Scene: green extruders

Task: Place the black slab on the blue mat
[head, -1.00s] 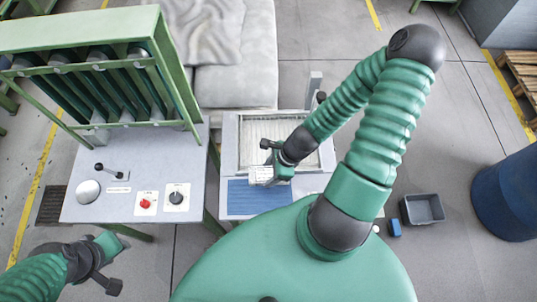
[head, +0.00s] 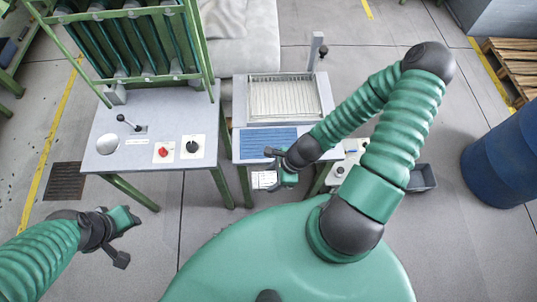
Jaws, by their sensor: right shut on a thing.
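The blue mat (head: 262,139) lies on the front part of the small grey table, its right end partly behind my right arm. My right gripper (head: 274,181) is just in front of the mat, on its near side in the picture. It is shut on a small pale thing with dark print (head: 263,180), which shows beside its green body; the mat shows no object on it. I cannot make out a black slab surface. My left gripper (head: 130,217) is at the lower left, away from the tables; its fingers are too small to read.
A shallow tray with a ribbed pale floor (head: 288,75) sits behind the mat, with a grey post (head: 316,48) beside it. At left is the control table (head: 110,125) with a lever, red knob and black knob. A grey bin (head: 424,177) and blue barrel (head: 505,160) stand right.

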